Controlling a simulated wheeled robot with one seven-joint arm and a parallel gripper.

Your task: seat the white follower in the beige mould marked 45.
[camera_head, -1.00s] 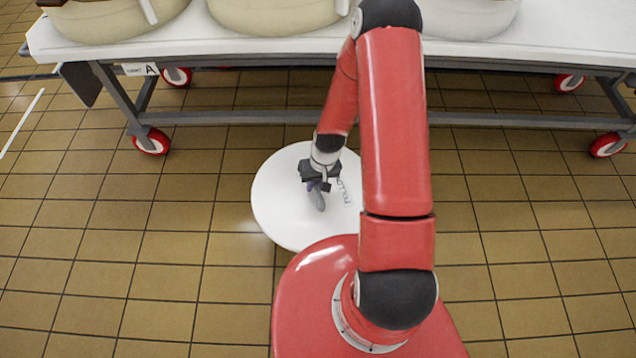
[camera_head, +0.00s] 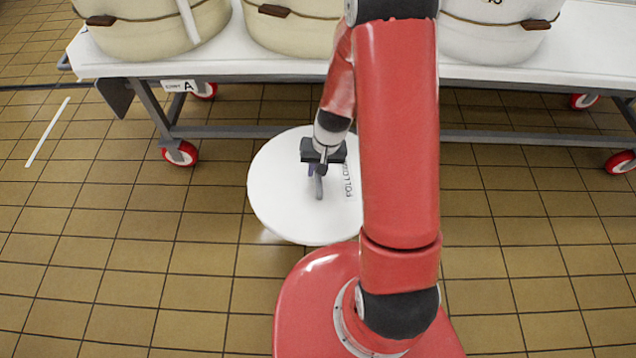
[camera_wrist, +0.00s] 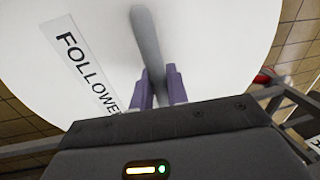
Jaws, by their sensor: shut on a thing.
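The white follower (camera_head: 275,190) is a round flat disc with a grey bar handle and a label reading FOLLOWER, partly behind my arm in the head view. It fills much of the wrist view (camera_wrist: 215,45). My gripper (camera_head: 316,172) is shut on the grey handle (camera_wrist: 148,40), its purple fingers (camera_wrist: 160,88) on either side. The disc is held in front of the table, over the floor. Two beige moulds stand on the table, one at the left (camera_head: 140,38) and one in the middle (camera_head: 290,32). No 45 is readable on either; their tops are cut off.
The white table (camera_head: 250,68) has grey legs, red wheels and a sign with A (camera_head: 180,86). A paler mould (camera_head: 490,38) stands right of my arm, its mark cut off by the frame edge.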

